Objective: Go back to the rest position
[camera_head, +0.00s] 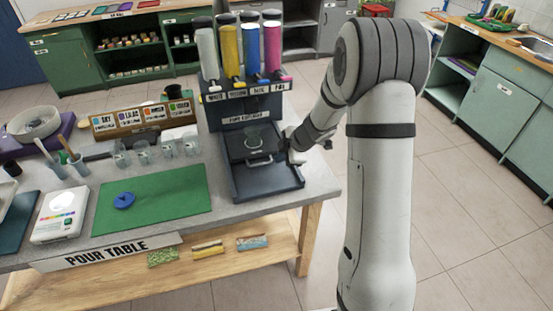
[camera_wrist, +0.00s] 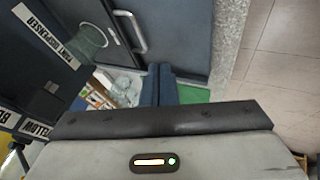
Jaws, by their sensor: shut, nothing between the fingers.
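My gripper (camera_wrist: 158,85) is shut and empty, its two blue-grey fingers together in the wrist view. In the head view my arm reaches to the right side of the paint dispenser (camera_head: 247,178), and the gripper end is largely hidden beside it. A clear cup (camera_head: 253,139) stands on the dispenser's dark platform, apart from the fingers; it also shows at the upper left of the wrist view (camera_wrist: 85,40). The dispenser carries white, yellow, blue and pink tubes.
The pour table (camera_head: 110,183) holds a green mat (camera_head: 160,212) with a blue disc (camera_head: 124,200), a white scale (camera_head: 61,215), several clear cups (camera_head: 143,152) and a card rack (camera_head: 135,121). Open tiled floor (camera_head: 465,220) lies to the right, with green cabinets (camera_head: 495,100) beyond.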

